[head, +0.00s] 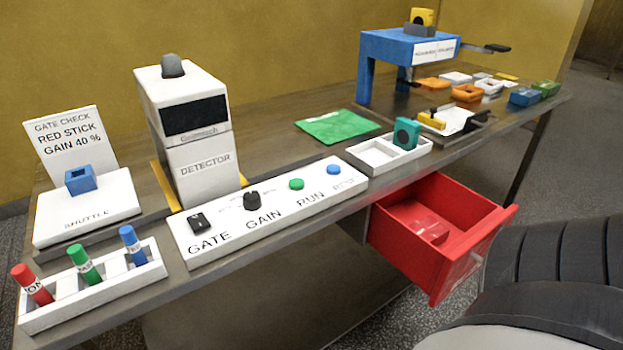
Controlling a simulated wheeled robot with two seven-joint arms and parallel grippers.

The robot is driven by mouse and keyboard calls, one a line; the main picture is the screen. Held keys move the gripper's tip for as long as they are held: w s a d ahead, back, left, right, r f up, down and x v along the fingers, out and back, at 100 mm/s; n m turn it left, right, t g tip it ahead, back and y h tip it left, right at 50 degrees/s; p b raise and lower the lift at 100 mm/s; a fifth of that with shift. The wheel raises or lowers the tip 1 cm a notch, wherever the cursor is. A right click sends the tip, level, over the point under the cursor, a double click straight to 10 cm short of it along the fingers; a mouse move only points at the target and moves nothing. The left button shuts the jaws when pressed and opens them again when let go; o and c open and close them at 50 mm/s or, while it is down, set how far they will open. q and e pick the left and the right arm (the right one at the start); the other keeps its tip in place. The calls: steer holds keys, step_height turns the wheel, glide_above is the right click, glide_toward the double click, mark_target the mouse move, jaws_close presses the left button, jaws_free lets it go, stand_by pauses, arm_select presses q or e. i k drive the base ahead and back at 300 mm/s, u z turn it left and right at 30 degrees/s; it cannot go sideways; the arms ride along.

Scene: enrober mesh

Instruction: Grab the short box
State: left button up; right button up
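Several small boxes lie at the right end of the bench; the view does not make clear which is the short box. Among them are an orange open box (466,93), a blue box (524,97), a green box (545,88) and a white box (489,86). A flat orange piece (433,84) lies behind them. A teal block (405,132) with a dark round mark stands in a white two-part tray (379,161). A blue open box (80,180) sits on the white shuttle block (87,213) at the left. Neither of my grippers is in view.
A white detector (195,150) and a control panel (263,219) stand on the bench. A blue press (403,50) stands at the back right. A red drawer (438,231) hangs open below the bench's front edge. A rack (93,290) holds red, green and blue sticks.

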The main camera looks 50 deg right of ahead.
mark_target(427, 227)
steer(key=u, duration=0.95)
steer(key=k, duration=1.1)
steer(key=z, duration=1.5)
